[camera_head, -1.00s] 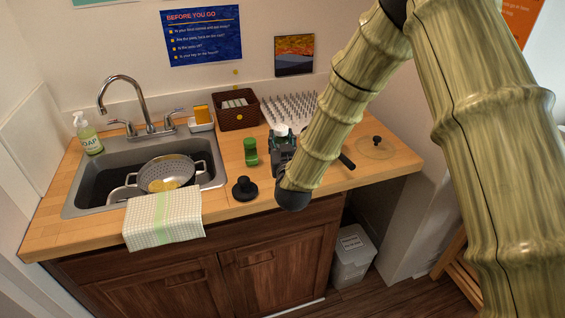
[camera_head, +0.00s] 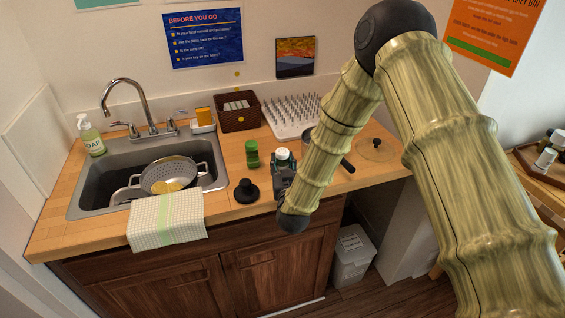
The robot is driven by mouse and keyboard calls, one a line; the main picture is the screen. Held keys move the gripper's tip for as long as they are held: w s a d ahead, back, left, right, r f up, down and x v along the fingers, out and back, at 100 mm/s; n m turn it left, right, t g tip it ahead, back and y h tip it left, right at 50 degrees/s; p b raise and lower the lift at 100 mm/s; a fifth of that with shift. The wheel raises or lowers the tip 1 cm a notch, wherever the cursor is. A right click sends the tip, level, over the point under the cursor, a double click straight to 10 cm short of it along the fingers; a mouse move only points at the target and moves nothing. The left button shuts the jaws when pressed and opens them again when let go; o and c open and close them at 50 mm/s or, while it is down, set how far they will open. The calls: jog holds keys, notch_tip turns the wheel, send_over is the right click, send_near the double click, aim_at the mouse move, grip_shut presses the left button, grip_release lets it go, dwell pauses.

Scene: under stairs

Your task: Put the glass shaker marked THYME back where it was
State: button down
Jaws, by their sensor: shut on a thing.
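My gripper (camera_head: 283,172) is shut on a small shaker with a white cap (camera_head: 282,154), above or near the front of the wooden counter. Only the cap and a little of its upper body show. My gripper hides the rest, and no THYME marking can be read. I cannot tell whether its base touches the counter. At the right edge, a wooden tray (camera_head: 527,160) on a side table holds several small jars, one with a white cap (camera_head: 546,158).
A green-topped jar (camera_head: 252,154) and a black knobbed object (camera_head: 246,191) stand close left of my gripper. A pan with a dark handle (camera_head: 347,165) is partly behind my arm. A glass lid (camera_head: 376,149) lies right. The sink (camera_head: 101,184) holds a colander.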

jog(key=shift+f, duration=0.1)
jog(key=c, duration=0.9)
grip_release()
jog(key=shift+c, duration=0.2)
jog(key=shift+s, duration=0.3)
jog(key=s+d+b, duration=0.1)
jog(key=s+b, duration=0.2)
jog(key=s, duration=0.8)
jog(key=shift+s+d, duration=0.2)
jog(key=shift+d, duration=0.05)
